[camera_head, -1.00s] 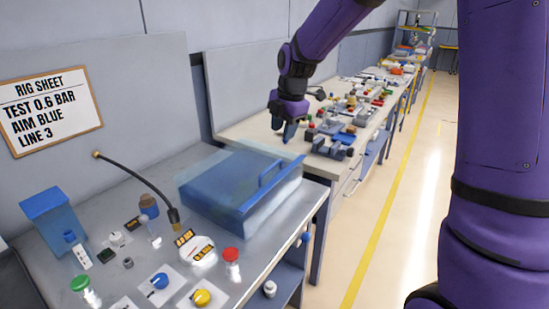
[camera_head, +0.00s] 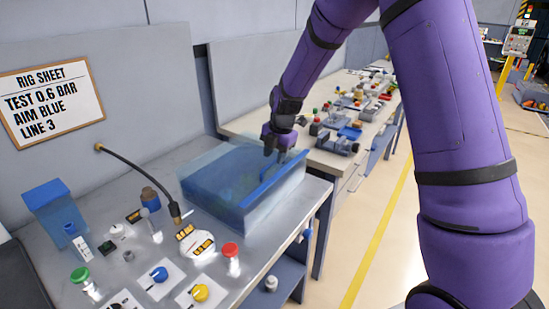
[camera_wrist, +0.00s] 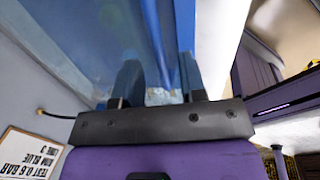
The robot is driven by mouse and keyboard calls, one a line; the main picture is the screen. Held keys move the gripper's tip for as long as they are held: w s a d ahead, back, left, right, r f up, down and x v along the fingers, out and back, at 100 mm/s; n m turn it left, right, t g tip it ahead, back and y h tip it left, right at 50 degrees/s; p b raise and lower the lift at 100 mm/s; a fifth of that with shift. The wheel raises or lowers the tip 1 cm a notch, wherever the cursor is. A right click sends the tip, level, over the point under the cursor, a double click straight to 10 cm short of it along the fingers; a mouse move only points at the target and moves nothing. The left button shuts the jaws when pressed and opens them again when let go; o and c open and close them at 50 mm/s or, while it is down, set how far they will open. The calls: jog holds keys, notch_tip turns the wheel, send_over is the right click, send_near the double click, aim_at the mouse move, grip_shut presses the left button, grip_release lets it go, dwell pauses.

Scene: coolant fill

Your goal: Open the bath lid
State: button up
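The bath (camera_head: 275,205) is a see-through blue box on the grey bench. Its blue lid (camera_head: 222,178) looks down on the box, though the see-through surfaces make its exact tilt hard to tell. A raised blue handle (camera_head: 264,170) stands near the lid's right edge. My gripper (camera_head: 276,153) points down at the far end of this handle. In the wrist view, its fingers (camera_wrist: 160,80) are apart, with a blue bar of the handle (camera_wrist: 160,35) running between them. Whether they touch it cannot be told.
A black hose (camera_head: 145,175) arches over the bench left of the bath. Colored knobs, a red-capped bottle (camera_head: 231,256) and a blue container (camera_head: 53,210) stand in front and left. A second bench (camera_head: 320,150) with clutter lies behind. Floor on the right is clear.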

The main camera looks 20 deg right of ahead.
jog(key=shift+w+f, duration=0.1)
jog(key=shift+f, duration=0.65)
jog(key=shift+c, duration=0.5)
grip_shut()
jog(key=shift+a+r, duration=0.1)
